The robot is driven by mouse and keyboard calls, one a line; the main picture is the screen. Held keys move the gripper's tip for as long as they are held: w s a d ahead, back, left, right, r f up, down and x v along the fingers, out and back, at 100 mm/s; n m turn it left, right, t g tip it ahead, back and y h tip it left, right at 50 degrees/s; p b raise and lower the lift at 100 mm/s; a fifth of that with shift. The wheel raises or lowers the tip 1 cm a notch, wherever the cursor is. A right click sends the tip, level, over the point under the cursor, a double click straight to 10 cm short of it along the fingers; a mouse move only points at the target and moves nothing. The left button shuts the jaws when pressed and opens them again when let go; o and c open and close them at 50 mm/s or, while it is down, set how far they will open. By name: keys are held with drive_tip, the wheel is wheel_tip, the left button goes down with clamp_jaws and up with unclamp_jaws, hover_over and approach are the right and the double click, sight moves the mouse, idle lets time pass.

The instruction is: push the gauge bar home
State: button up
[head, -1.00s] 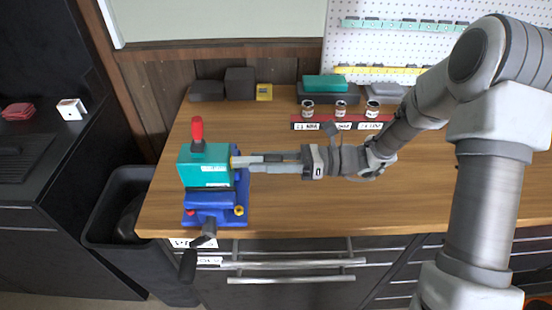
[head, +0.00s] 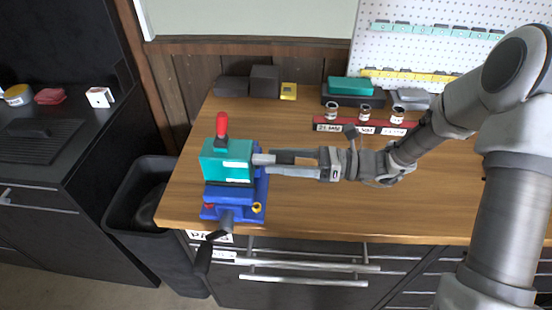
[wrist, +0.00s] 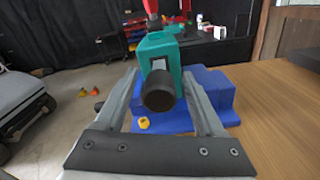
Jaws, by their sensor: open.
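The teal block (head: 227,161) with a red-topped handle (head: 221,125) sits on a blue vise-like base (head: 232,203) at the bench's left end. What looks like the gauge bar (wrist: 158,92) sticks out of the block's slot towards me in the wrist view, with a dark round end. In the head view a short light-grey piece (head: 263,159) shows at the block's right side. My gripper (head: 268,164) is open, its fingers pointing at that side. In the wrist view my fingers (wrist: 163,100) stand apart on either side of the dark end; I cannot tell whether they touch it.
A rack with several small jars (head: 364,115) stands behind my wrist. Dark blocks (head: 264,81) and a yellow one (head: 289,91) line the back wall. A black bin (head: 140,200) stands left of the bench. The bench right of the base is mostly clear.

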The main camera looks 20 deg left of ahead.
drive_tip(key=v, duration=1.6)
drive_tip(key=shift+d+b, duration=0.2)
drive_tip(key=shift+b, duration=0.15)
drive_tip(key=shift+s, duration=0.1)
drive_tip(key=s+d+r+n+t+h, duration=0.15)
drive_tip(key=s+r+n+h, duration=0.35)
drive_tip(key=s+n+h, duration=0.55)
drive_tip(key=s+d+r+n+t+h, duration=0.6)
drive_tip(key=d+n+t+h, duration=0.1)
drive_tip(key=d, duration=0.3)
drive_tip(key=shift+n+t, duration=0.55)
drive_tip(key=shift+t, duration=0.2)
